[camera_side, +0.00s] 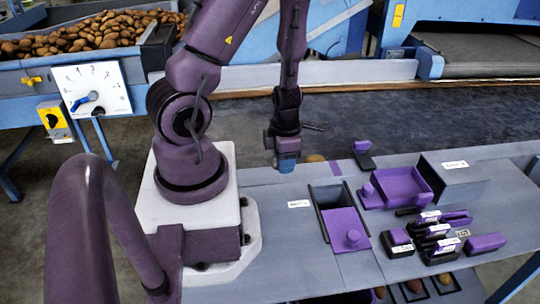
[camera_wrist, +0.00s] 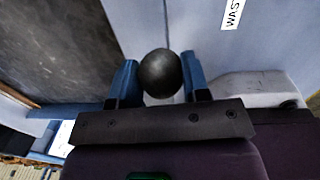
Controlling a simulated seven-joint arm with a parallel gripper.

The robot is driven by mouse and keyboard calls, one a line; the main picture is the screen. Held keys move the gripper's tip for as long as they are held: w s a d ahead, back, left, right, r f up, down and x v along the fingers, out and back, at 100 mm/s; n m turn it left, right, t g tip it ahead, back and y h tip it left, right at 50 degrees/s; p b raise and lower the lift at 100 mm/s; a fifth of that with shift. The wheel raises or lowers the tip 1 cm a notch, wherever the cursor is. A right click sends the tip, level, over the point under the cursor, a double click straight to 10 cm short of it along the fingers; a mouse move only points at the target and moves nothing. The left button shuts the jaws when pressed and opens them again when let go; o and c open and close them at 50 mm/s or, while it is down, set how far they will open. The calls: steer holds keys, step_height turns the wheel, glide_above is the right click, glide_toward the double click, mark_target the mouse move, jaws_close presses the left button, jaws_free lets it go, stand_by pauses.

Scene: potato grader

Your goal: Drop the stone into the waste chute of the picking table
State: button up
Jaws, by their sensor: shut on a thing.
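My gripper (camera_side: 287,165) is above the table's back edge, behind and left of the waste chute. In the wrist view its blue fingers (camera_wrist: 160,85) are shut on a dark round stone (camera_wrist: 160,72). The stone cannot be made out in the side view. The waste chute (camera_side: 328,194) is a rectangular dark-edged opening in the grey picking table (camera_side: 280,230). A purple lid (camera_side: 343,222) with a round knob covers its near part, and its far part looks open. A white label (camera_side: 298,204) lies left of it; part of it, reading "WAS", shows in the wrist view (camera_wrist: 232,12).
A purple tray (camera_side: 400,187) and a grey box (camera_side: 455,178) stand right of the chute. Several black and purple blocks (camera_side: 438,232) stand in front of them. A brown potato (camera_side: 315,158) lies on the dark belt (camera_side: 370,125) behind the table.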

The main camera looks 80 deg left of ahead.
steer(key=w+d+r+m, duration=0.2)
steer(key=w+d+m, duration=0.6)
steer(key=w+m, duration=0.5)
steer(key=shift+m+t, duration=0.3)
steer(key=shift+m, duration=0.6)
steer(key=shift+s+a+f, duration=0.1)
steer(key=shift+s+f, duration=0.25)
steer(key=shift+f, duration=0.65)
steer(key=shift+s+f, duration=0.3)
steer(key=shift+f, duration=0.7)
steer(key=shift+s+a+f, duration=0.1)
steer(key=shift+s+f, duration=0.25)
steer(key=shift+f, duration=0.65)
steer(key=o, duration=1.4)
steer(key=shift+c, duration=0.2)
step_height(320, 180, up, 7)
